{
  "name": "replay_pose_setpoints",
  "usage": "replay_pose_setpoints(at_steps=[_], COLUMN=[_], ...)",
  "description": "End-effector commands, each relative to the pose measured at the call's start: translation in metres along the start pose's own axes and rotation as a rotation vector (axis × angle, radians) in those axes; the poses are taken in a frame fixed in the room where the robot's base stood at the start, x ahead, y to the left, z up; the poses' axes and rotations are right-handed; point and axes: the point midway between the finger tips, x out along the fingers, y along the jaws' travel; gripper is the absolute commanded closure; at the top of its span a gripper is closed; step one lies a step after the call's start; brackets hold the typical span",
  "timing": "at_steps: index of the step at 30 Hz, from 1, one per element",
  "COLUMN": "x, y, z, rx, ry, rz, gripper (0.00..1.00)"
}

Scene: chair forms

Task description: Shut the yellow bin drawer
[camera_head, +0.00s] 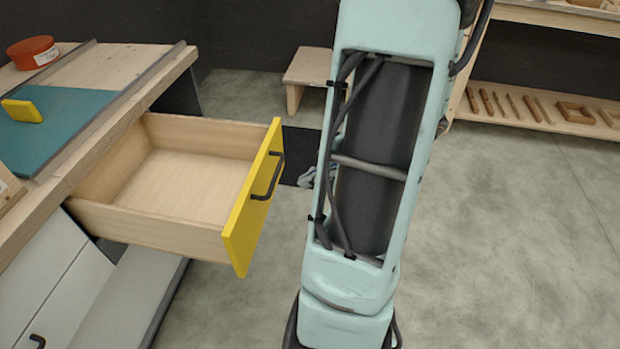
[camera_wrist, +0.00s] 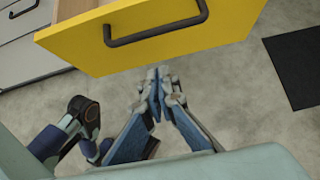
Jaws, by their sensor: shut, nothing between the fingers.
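The yellow-fronted bin drawer (camera_head: 253,198) stands pulled well out from the workbench in the head view. Its wooden box is open on top and looks empty. A dark bar handle (camera_head: 268,177) is on the yellow front. In the wrist view the yellow front (camera_wrist: 225,27) fills the top, with its handle (camera_wrist: 157,32) hanging across it. My gripper (camera_wrist: 157,110) is shut and empty, just below the drawer front's lower edge in that picture. I cannot tell whether it touches the front.
The workbench (camera_head: 145,57) carries a teal board (camera_head: 58,125), a yellow block (camera_head: 21,111) and a red round tin (camera_head: 33,52). White drawer fronts (camera_head: 50,285) are below. A wooden stool (camera_head: 308,72) and a tool shelf (camera_head: 540,105) stand behind. The floor at right is clear.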

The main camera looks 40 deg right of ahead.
Motion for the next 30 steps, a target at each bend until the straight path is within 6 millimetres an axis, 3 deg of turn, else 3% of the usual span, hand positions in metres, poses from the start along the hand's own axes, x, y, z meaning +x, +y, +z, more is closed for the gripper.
replay_pose_setpoints(at_steps=[1,9,18,30], x=[0.016,0.072,0.092,0.094], y=[0.002,0.001,0.0,0.0], z=[-0.003,-0.003,0.025,0.028], rx=[-0.001,-0.002,-0.004,-0.002], ry=[0.0,0.001,0.002,0.002], rz=[0.006,0.004,0.001,0.0], gripper=[1.0,1.0,1.0,1.0])
